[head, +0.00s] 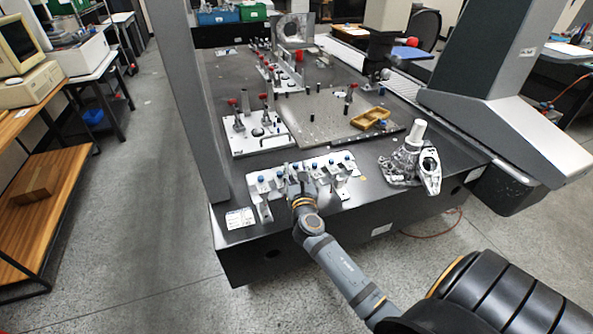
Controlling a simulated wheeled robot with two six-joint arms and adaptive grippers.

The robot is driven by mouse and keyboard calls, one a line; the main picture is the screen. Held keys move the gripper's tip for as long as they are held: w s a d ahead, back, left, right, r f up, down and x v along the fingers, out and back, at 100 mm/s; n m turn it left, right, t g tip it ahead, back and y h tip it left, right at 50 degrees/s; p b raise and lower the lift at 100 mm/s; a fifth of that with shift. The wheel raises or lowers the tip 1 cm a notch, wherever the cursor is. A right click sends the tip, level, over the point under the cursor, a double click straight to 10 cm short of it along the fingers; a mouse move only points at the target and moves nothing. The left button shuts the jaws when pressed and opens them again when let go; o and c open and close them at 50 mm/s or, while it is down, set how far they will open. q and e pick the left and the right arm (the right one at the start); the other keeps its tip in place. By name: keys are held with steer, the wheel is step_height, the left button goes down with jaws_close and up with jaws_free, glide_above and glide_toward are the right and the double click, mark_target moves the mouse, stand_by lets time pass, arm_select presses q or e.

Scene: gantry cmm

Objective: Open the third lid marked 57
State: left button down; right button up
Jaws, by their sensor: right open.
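A pale metal rack (322,162) lies near the front edge of the dark table, with a row of small blue-topped parts (261,179) on it. I cannot make out a lid or the number 57 at this size. My right gripper (298,184) is over the front middle of the rack, its jaws open among the parts. It hides part of the rack, and I cannot tell whether it touches anything. My left gripper is not in view.
A grey metal casting (404,162) stands right of the rack. A grey gantry column (188,95) rises close on the left, another (490,65) on the right.

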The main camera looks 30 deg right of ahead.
steer(key=shift+c, duration=1.4)
jaws_close()
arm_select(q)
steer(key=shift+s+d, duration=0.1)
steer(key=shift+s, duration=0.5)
